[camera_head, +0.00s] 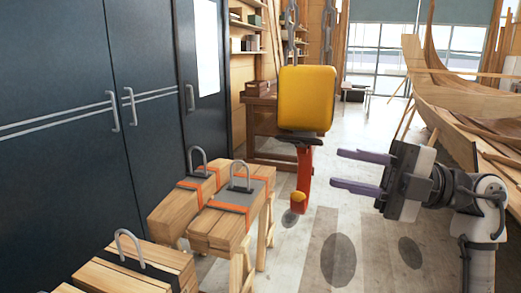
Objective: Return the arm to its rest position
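My gripper (352,171) is at the right of the view, pointing left. Its two purple fingers are apart, with nothing between them. My arm reaches in from the lower right corner and is bent at the wrist. A yellow hoist block (306,98) with a red lower part hangs from chains to the left of the fingertips. The fingertips look apart from it in the picture, but the depth gap is hard to judge.
Timber bundles with metal loops (237,212) rest on trestles at lower left, and another bundle (135,267) is nearer. Dark cabinets (70,120) line the left. A wooden boat hull (470,105) stands at right. Floor (345,225) is open between.

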